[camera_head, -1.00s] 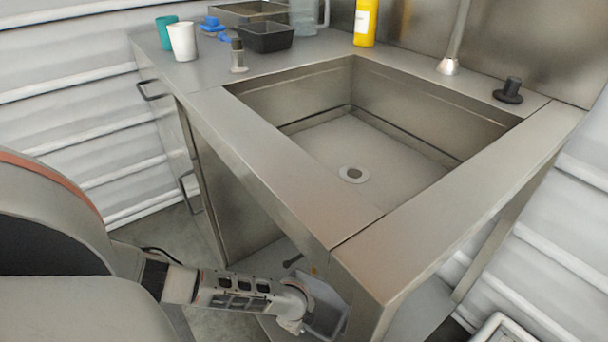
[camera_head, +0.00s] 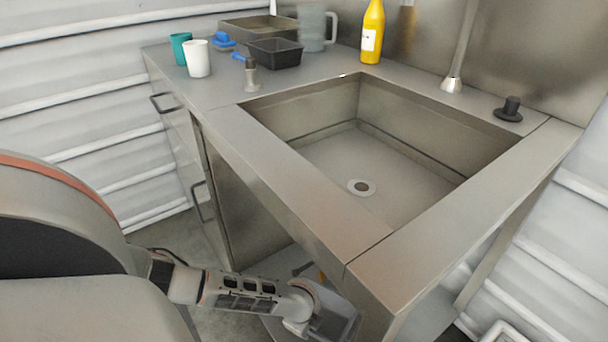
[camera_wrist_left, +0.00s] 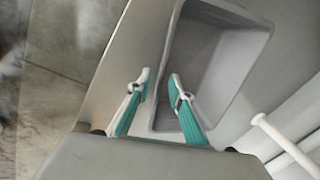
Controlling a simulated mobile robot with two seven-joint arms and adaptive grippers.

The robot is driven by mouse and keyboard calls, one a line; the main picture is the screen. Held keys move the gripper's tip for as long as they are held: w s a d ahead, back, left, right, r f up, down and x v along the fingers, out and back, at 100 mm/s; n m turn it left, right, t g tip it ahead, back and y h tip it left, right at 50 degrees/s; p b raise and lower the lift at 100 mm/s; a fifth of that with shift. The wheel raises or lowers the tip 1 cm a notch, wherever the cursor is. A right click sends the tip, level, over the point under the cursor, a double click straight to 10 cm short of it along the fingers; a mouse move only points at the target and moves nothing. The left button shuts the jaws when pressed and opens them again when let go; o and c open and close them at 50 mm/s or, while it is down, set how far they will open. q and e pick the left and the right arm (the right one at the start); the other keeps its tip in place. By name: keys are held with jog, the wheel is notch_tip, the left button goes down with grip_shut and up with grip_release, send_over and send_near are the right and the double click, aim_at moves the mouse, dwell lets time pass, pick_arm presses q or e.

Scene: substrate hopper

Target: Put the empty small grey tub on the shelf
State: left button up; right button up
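The small grey tub (camera_wrist_left: 215,65) lies in the right half of the left wrist view and looks empty inside. Part of it also shows low in the head view (camera_head: 338,322), below the sink counter's front corner. My left gripper (camera_wrist_left: 159,76) has two teal fingers with a gap between the tips. One finger is over the tub's inside and the other is outside its near wall, so they straddle the rim. I see no clear contact with the wall. In the head view the fingers are hidden. My right gripper is not in view.
The steel sink counter (camera_head: 300,225) overhangs my left wrist. On its top stand a black tray (camera_head: 274,54), white cup (camera_head: 197,60), teal cup (camera_head: 180,48), clear jug (camera_head: 312,28) and yellow bottle (camera_head: 372,32). The sink basin (camera_head: 395,165) is empty.

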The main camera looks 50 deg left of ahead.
pick_arm(q)
notch_tip(320, 180, up, 8)
jog(key=s+p, duration=0.1)
jog(key=p, duration=0.2)
jog(key=shift+s+d+f, duration=0.2)
jog(key=shift+d, duration=0.05)
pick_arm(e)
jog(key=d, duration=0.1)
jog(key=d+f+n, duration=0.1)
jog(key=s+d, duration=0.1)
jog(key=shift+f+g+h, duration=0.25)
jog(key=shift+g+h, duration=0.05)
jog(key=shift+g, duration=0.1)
